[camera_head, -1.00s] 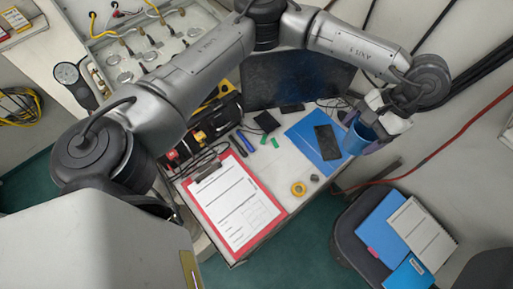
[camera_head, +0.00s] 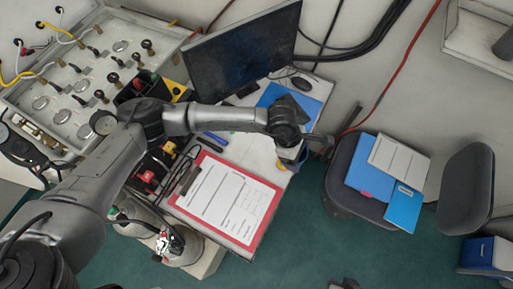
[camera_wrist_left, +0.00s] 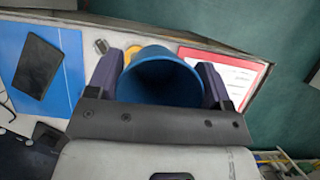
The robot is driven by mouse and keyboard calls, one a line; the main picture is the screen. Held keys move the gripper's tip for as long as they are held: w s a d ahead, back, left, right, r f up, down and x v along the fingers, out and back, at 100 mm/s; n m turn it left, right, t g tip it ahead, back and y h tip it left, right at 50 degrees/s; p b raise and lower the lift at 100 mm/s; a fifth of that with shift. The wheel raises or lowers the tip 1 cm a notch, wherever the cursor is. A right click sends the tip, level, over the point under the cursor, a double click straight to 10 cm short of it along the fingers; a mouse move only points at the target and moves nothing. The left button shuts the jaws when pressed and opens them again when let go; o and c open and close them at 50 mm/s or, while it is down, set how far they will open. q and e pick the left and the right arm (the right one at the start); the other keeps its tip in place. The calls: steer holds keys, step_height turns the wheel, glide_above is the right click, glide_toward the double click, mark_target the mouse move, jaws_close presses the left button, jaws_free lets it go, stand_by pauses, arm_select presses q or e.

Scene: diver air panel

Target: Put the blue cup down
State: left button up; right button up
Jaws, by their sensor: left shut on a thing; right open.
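The blue cup (camera_wrist_left: 160,80) is between the two fingers of my left gripper (camera_wrist_left: 160,90) in the left wrist view, its open rim facing the camera. The gripper is shut on it. In the head view my left gripper (camera_head: 297,155) is over the right end of the desk, and the wrist hides most of the cup there. Desk top shows around the cup in the wrist view, but I cannot tell whether its base touches it. A small dark part at the bottom edge of the head view looks like my right gripper (camera_head: 343,284), apart from everything.
A blue folder (camera_wrist_left: 70,75) with a dark phone (camera_wrist_left: 38,66), a yellow tape roll (camera_wrist_left: 146,54) and a red clipboard (camera_head: 226,200) lie near the cup. A monitor (camera_head: 240,50) stands behind. A chair holding folders (camera_head: 375,175) is right of the desk.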

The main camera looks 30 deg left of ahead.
arm_select(q)
steer(key=shift+s+d+f+n+t, duration=0.3)
steer(key=shift+d+f+n, duration=0.3)
steer(key=shift+d+n, duration=0.15)
steer(key=shift+f, duration=0.2)
steer(key=shift+n, duration=0.25)
steer(key=shift+w+a+f+p, duration=0.3)
steer(key=shift+a+f, duration=1.5)
steer(key=shift+a, duration=0.05)
steer(key=shift+w+a+f+p, duration=0.25)
steer(key=shift+a+f+p, duration=0.05)
steer(key=shift+a+f, duration=1.55)
steer(key=shift+w+a+f+p, duration=0.3)
steer(key=shift+a+f, duration=1.5)
steer(key=shift+a, duration=0.05)
steer(key=shift+f, duration=0.1)
steer(key=shift+f, duration=0.15)
steer(key=o, duration=0.9)
